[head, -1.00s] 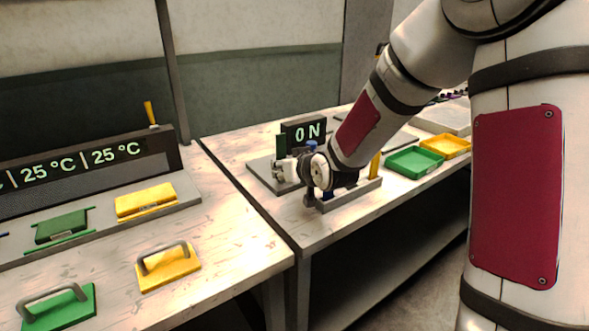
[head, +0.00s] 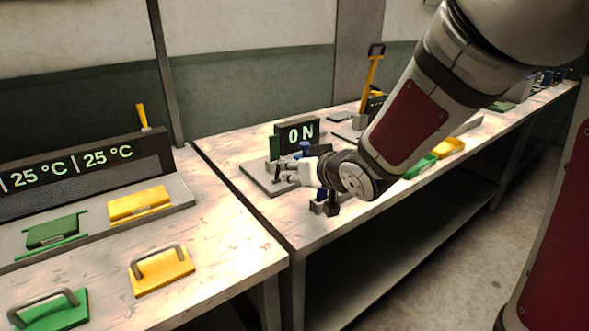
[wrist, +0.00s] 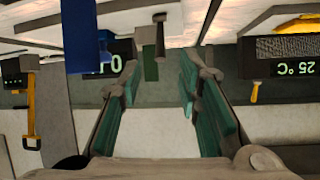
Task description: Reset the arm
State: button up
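My gripper (head: 290,172) hangs over the near part of the right-hand table, its fingers pointing left in the head view. In the wrist view, the gripper (wrist: 160,82) has its two teal-padded fingers spread wide with nothing between them. My arm reaches in from the upper right and hides part of the table. I cannot tell whether the gripper touches the device's base.
A dark grey rack (head: 322,207) stands under my wrist, partly hidden. Green (head: 420,167) and yellow (head: 447,147) trays lie to the right. A yellow lever (head: 371,75) rises behind. The left table holds a 25 °C press (head: 85,165) and handled yellow (head: 160,272) and green (head: 52,312) dies.

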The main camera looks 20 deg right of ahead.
dwell(0.3)
jog(key=s+d+r+m+g+h+p, duration=0.1)
jog(key=s+r+g+h+p, duration=0.15)
jog(key=s+r, duration=0.4)
jog(key=s+d+r+g+h+p, duration=0.1)
jog(key=s+d+r+h+p, duration=0.2)
jog(key=s, duration=0.6)
jog(key=s+a+r+g+y+p, duration=0.2)
jog(key=s+p, duration=0.1)
jog(key=s, duration=0.7)
jog(key=s+a+r+g+y+p, duration=0.1)
jog(key=s+a+r+g+p, duration=0.1)
jog(key=s, duration=0.7)
jog(key=shift+s+a+r+g+y+p, duration=0.35)
jog(key=shift+s+a+r+p, duration=0.1)
jog(key=shift+a+r, duration=0.15)
